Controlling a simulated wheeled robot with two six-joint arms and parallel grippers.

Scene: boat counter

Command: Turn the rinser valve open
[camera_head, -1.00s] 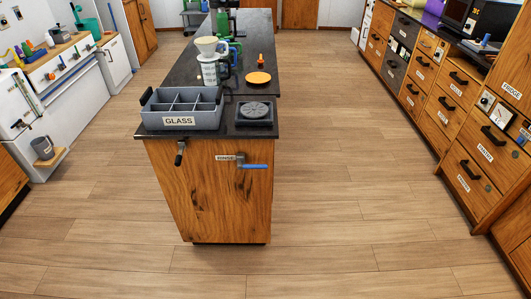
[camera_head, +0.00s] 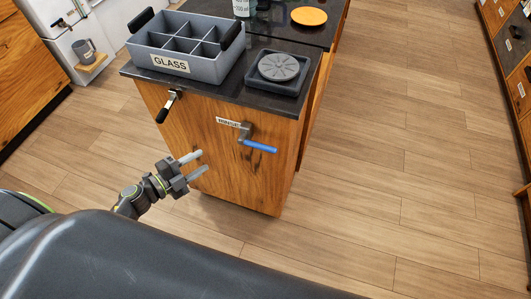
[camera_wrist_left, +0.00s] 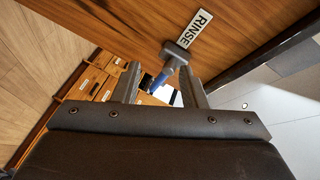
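The rinser valve (camera_head: 247,138) is on the wooden end panel of the counter, beside a RINSE label (camera_head: 228,122). Its blue lever (camera_head: 261,147) points right, about level, in the head view. The rinser (camera_head: 279,68), a round grey grate in a dark square tray, sits on the counter corner above. My left gripper (camera_head: 196,166) is open and empty, below and left of the valve, apart from it. In the left wrist view the valve (camera_wrist_left: 176,52) and its blue lever (camera_wrist_left: 160,80) show beyond and between the open fingers. My right gripper is not in view.
A grey divided GLASS crate (camera_head: 187,45) stands on the counter left of the rinser. A black-handled lever (camera_head: 166,107) hangs on the panel left of the valve. An orange disc (camera_head: 309,16) lies farther back. The floor to the right is clear.

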